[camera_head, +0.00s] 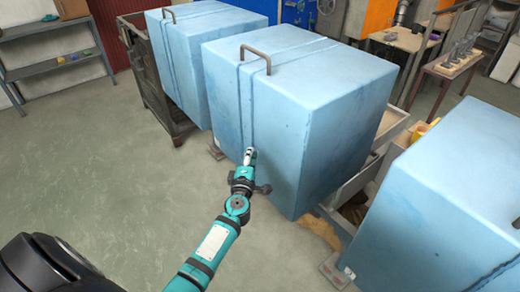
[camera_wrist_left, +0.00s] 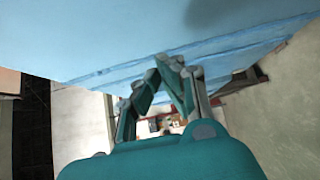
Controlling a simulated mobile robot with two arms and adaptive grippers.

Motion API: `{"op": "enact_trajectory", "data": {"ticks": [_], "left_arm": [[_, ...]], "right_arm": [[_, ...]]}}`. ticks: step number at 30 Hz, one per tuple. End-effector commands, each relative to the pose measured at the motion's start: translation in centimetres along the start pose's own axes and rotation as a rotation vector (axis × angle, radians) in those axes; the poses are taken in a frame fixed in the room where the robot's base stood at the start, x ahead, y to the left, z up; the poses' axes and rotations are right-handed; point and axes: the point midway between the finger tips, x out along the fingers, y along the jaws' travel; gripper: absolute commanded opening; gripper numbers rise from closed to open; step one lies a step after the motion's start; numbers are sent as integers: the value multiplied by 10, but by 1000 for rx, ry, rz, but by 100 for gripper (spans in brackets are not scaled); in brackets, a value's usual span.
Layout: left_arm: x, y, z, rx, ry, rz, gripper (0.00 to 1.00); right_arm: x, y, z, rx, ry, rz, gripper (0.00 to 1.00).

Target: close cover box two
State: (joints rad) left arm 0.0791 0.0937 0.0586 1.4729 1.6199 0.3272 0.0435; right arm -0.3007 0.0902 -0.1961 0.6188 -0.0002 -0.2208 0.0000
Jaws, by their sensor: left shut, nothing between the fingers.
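Three large light-blue boxes stand in the head view: one at the back left (camera_head: 215,18), one in the middle (camera_head: 310,120) and one at the right (camera_head: 430,205). No label shows which is box two. The middle box has a metal handle (camera_head: 257,58) on top and a groove running down its near side. My left gripper (camera_head: 251,153) is shut and empty, with its tips at the lower part of that side; I cannot tell whether they touch. In the left wrist view the shut fingers (camera_wrist_left: 166,64) are just below a blue surface (camera_wrist_left: 90,35). My right gripper is not in view.
A dark metal frame (camera_head: 150,85) stands beside the back left box. A grey shelf (camera_head: 55,55) is at the far left. A narrow gap with metal trays (camera_head: 352,195) separates the middle and right boxes. The floor (camera_head: 110,150) left of my arm is clear.

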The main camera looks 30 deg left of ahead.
Motion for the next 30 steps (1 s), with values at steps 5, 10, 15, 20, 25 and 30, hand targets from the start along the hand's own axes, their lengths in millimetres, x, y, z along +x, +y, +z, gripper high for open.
{"op": "enact_trajectory", "data": {"ticks": [5, 10, 15, 20, 25, 30], "left_arm": [[22, -1, 18, 1, -2, 0, 0], [31, 0, 27, 2, -1, 0, 0], [33, 0, 29, 2, -1, 0, 0], [33, 0, 29, 2, -1, 0, 0], [34, -1, 30, 1, -2, 0, 0], [42, 0, 40, -2, -3, 1, 0]], "right_arm": [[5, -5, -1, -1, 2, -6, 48], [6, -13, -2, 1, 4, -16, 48], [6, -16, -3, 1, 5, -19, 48], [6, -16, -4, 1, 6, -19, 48], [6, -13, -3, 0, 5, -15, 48], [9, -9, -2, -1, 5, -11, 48]]}}
